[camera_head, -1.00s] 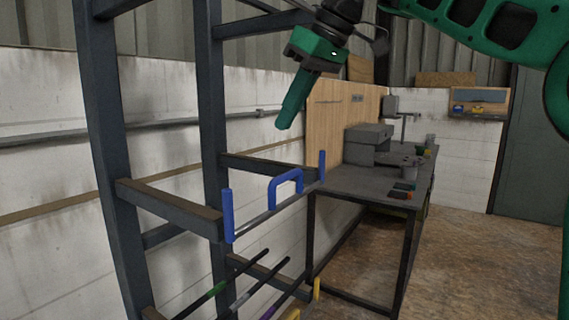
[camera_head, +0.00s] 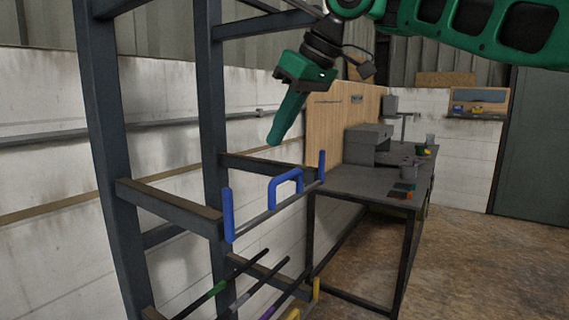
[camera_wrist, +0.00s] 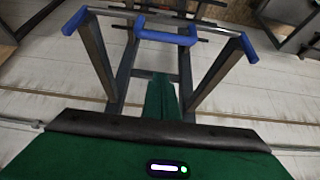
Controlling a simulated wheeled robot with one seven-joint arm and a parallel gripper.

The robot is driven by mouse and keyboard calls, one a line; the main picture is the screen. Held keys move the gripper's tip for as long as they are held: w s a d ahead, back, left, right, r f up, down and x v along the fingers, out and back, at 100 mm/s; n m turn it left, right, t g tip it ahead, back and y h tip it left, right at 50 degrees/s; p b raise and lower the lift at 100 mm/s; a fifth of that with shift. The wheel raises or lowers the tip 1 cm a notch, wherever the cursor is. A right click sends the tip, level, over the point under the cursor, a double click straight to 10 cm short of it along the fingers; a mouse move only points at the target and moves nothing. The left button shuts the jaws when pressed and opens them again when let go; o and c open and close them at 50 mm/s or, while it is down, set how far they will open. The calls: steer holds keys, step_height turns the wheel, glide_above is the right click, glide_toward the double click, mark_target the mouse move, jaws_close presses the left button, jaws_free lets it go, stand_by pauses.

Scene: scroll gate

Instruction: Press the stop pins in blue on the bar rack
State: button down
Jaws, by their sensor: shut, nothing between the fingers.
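The bar rack (camera_head: 212,120) is a dark grey steel frame at the left of the head view. Two blue stop pins stand upright at the ends of its upper arms, a near one (camera_head: 228,215) and a far one (camera_head: 322,165). A blue U-shaped handle (camera_head: 286,181) stands on the grey bar between them. In the wrist view the pins show at left (camera_wrist: 75,20) and right (camera_wrist: 249,47), with the handle (camera_wrist: 167,38) between. My green gripper (camera_head: 271,142) is shut and empty, pointing down above the handle, apart from it.
Lower on the rack lie several bars with green, purple and yellow parts (camera_head: 220,287). A grey workbench (camera_head: 350,181) with boxes and small items stands behind to the right. A white wall (camera_head: 150,165) runs behind the rack. The floor (camera_head: 480,255) at right is clear.

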steer(key=shift+s+d+f, duration=0.1)
steer(key=shift+d+f, duration=0.05)
steer(key=shift+f, duration=0.85)
steer(key=shift+s+d+f, duration=0.1)
steer(key=shift+d+f, duration=0.05)
steer(key=shift+f, duration=0.8)
steer(key=shift+s+d+f, duration=0.1)
steer(key=shift+d+f, duration=0.05)
steer(key=shift+f, duration=0.85)
steer(key=shift+d, duration=0.1)
